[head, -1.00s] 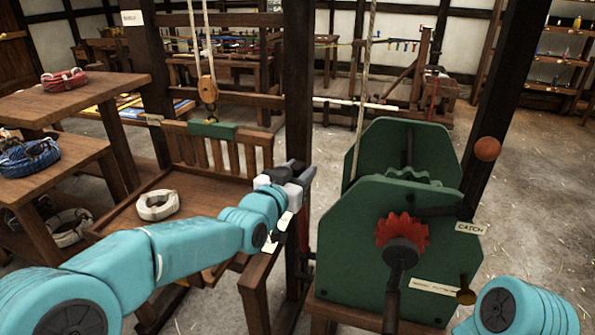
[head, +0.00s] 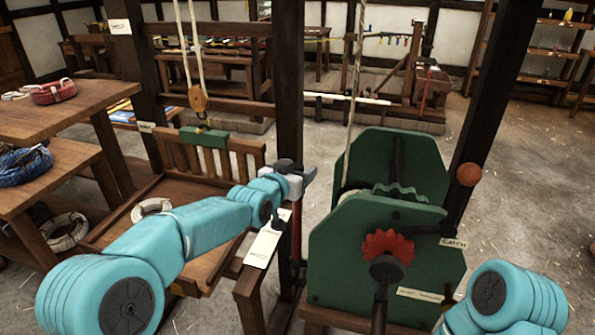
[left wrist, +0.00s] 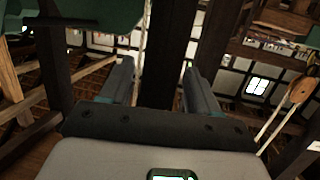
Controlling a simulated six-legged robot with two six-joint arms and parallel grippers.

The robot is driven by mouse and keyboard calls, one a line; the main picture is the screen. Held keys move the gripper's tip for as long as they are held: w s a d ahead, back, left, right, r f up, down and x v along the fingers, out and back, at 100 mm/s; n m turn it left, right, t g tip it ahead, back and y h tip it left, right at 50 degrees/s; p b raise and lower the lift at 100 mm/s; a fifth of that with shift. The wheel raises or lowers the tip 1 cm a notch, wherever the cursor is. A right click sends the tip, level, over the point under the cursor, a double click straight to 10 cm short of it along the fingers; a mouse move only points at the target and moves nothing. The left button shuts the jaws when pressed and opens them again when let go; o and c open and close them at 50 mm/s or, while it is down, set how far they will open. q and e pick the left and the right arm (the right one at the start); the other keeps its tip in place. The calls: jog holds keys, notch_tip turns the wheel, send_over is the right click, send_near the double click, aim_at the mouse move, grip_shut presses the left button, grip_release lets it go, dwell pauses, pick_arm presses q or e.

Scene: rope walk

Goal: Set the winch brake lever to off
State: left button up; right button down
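The green winch (head: 335,265) stands right of centre in the head view, with a red toothed wheel (head: 388,244) and a dark crank (head: 381,300) on its front. A catch lever with an orange ball (head: 469,174) rises at its right, beside a "CATCH" label. Low on the front is a small brass knob (head: 447,297) beside a label too small to read. I cannot tell surely which part is the brake lever. My left gripper (head: 308,178) is in front of the dark post, left of the winch. Its fingers stand apart and empty in the left wrist view (left wrist: 160,85). My right gripper is out of view.
A dark upright post (head: 288,90) stands close to my left gripper. Tables with coiled rope (head: 53,92) stand farther left. The floor right of the winch is clear.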

pick_arm(q)
jog(key=shift+w+f, duration=0.15)
jog(key=shift+f, duration=0.05)
jog(key=shift+s+a+r, duration=0.15)
jog(key=shift+s+r, duration=0.05)
jog(key=shift+s, duration=0.35)
jog(key=shift+s+a+b, duration=0.15)
jog(key=shift+s+b, duration=0.1)
jog(key=shift+b, duration=0.1)
jog(key=b+v, duration=0.3)
jog(key=v, duration=1.2)
jog(key=shift+b, duration=0.3)
